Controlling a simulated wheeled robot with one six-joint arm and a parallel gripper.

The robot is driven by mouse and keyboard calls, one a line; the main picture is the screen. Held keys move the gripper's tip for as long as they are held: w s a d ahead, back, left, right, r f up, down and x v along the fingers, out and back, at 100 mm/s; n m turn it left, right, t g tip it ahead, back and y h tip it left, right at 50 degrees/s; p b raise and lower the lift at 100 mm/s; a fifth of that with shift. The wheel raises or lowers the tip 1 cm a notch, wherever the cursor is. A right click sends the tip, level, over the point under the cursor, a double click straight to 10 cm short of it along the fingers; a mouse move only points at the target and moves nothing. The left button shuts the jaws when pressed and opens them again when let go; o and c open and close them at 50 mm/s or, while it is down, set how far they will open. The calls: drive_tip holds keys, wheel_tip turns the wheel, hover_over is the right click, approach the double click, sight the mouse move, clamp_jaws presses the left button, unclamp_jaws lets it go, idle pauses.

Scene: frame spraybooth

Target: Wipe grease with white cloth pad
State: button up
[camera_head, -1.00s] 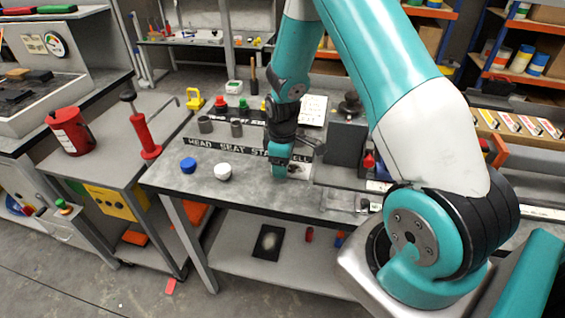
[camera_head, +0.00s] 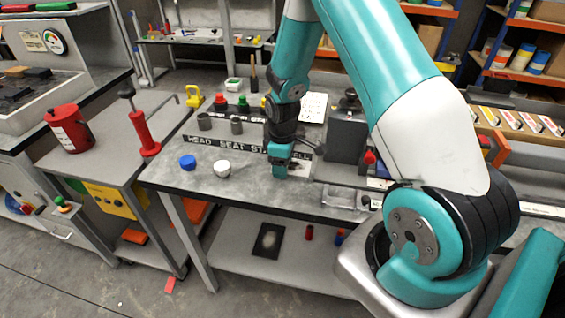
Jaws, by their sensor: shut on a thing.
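My gripper (camera_head: 279,165) points down at the bench top, just in front of the dark lettered strip. It is shut, and the thing in its jaws is almost wholly hidden by the fingers and too small to make out. I cannot tell from this view whether it touches the bench. No grease mark can be made out with certainty around it. A white round thing (camera_head: 221,169) and a blue round thing (camera_head: 187,162) stand on the bench to the left, apart from my gripper.
The lettered strip (camera_head: 222,146) runs behind my gripper, with grey cylinders (camera_head: 204,122) behind it. A dark grey block (camera_head: 344,138) stands close on the right. The bench (camera_head: 215,186) is clear at the front left. A cart with a red-handled tool (camera_head: 144,135) stands further left.

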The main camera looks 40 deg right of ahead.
sight(304, 173)
drive_tip(key=shift+s+d+r, duration=0.1)
drive_tip(key=shift+s+d, duration=0.75)
drive_tip(key=shift+s, duration=0.25)
drive_tip(key=shift+s+d+f, duration=0.1)
drive_tip(key=shift+s+d, duration=0.4)
drive_tip(key=shift+s, duration=0.15)
drive_tip(key=shift+s+d+f, duration=0.1)
drive_tip(key=shift+s+d, duration=0.35)
drive_tip(key=shift+s, duration=0.2)
drive_tip(key=shift+w+a+r+p, duration=0.1)
drive_tip(key=shift+w+a+p, duration=0.1)
drive_tip(key=shift+w+a, duration=0.35)
drive_tip(key=shift+w+a+p, duration=0.2)
drive_tip(key=shift+w+a, duration=0.15)
drive_tip(key=shift+w, duration=0.3)
drive_tip(key=shift+w+a, duration=0.95)
drive_tip(key=shift+w, duration=0.2)
drive_tip(key=shift+s+d+p, duration=0.15)
drive_tip(key=shift+s+d, duration=0.8)
drive_tip(key=shift+s, duration=0.25)
drive_tip(key=shift+s+d+p, duration=0.15)
drive_tip(key=shift+s+d, duration=0.8)
drive_tip(key=shift+s, duration=0.2)
drive_tip(key=shift+r, duration=0.15)
